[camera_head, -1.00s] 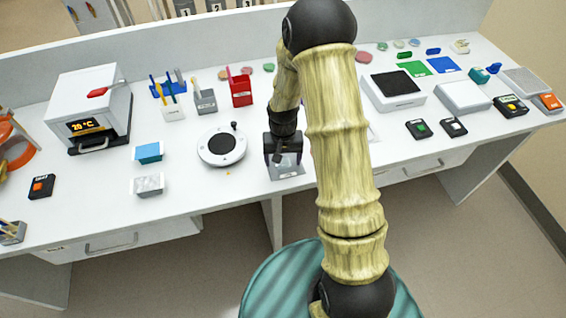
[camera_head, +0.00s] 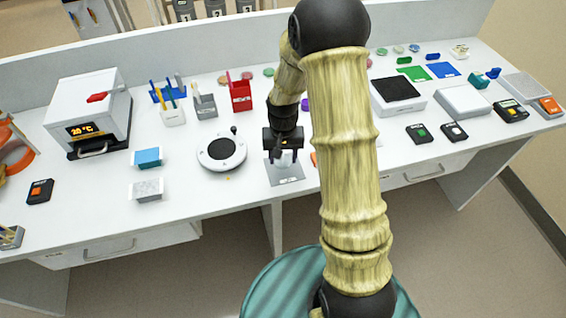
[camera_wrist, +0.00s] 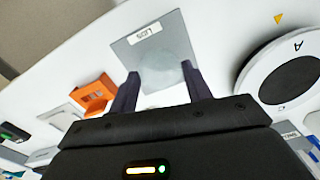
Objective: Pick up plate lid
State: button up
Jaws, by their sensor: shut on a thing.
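My gripper (camera_head: 283,154) hangs just above a grey square mat (camera_head: 284,173) near the front edge of the bench. In the wrist view the mat (camera_wrist: 158,38) carries a label reading LIDS. My gripper (camera_wrist: 160,84) is shut on the plate lid, its dark fingers standing well apart on either side of it. The lid is clear and pale, so its outline is hard to make out against the mat and the white bench.
A round white device (camera_head: 221,152) with a dark disc stands just left of the mat; it also shows in the wrist view (camera_wrist: 290,82). An orange block (camera_wrist: 93,95) lies on the mat's other side. A blue box (camera_head: 148,157) stands farther left.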

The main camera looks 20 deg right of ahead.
aim_at(283, 161)
notch_tip(283, 161, up, 6)
jog(key=shift+r+b, duration=0.15)
jog(key=shift+b, duration=0.2)
dwell(0.5)
